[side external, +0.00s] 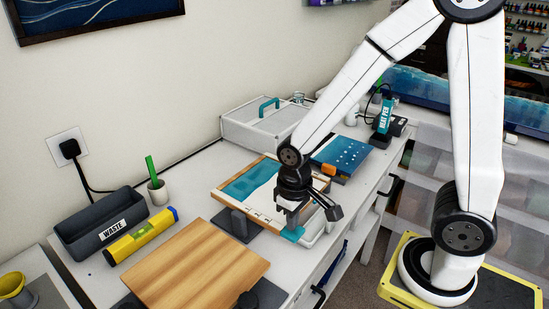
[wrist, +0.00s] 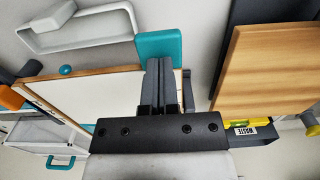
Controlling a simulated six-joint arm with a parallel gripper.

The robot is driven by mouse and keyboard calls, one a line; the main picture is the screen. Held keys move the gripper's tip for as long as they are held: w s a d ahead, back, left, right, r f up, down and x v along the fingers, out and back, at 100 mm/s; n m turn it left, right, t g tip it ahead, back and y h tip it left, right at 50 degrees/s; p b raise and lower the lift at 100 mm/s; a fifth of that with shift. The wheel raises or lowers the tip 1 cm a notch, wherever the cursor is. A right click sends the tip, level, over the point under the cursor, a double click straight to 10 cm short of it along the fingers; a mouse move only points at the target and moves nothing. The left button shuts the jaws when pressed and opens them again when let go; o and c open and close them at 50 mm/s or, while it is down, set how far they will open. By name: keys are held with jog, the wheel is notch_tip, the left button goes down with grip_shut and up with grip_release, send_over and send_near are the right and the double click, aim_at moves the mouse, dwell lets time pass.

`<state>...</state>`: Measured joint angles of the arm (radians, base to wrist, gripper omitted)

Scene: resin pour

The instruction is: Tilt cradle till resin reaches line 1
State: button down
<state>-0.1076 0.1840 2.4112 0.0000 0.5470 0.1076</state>
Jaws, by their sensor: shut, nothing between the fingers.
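The wood-framed panel (side external: 222,192) sits tilted or raised on a dark cradle base (side external: 236,226) in the side view. Teal resin (side external: 250,181) covers its left and far part, and the rest of its face is pale. Line marks on it are too small to read. A teal tab (side external: 293,235) sticks out at the panel's near edge; it also shows in the wrist view (wrist: 158,44). My gripper (side external: 291,218) points down just over this tab, with its fingers (wrist: 160,80) shut and empty. I cannot tell whether the fingertips touch the tab. My gripper hides part of the panel.
A wooden board (side external: 195,265) lies in front, near a yellow level (side external: 140,236) and a WASTE bin (side external: 80,244). A white box with a teal handle (side external: 268,105), a blue panel (side external: 342,157) and a heat pen (side external: 385,117) stand behind. The bench's front edge is close to my gripper.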

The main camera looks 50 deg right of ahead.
jog(key=shift+f, duration=1.4)
dwell(1.9)
jog(key=shift+r, duration=0.15)
dwell(0.5)
jog(key=shift+r, duration=2.9)
jog(key=shift+d, duration=0.1)
jog(key=d+t, duration=0.1)
jog(key=d, duration=0.1)
jog(key=d+f+t, duration=0.1)
jog(key=shift+s+t, duration=0.25)
jog(key=shift+t, duration=0.05)
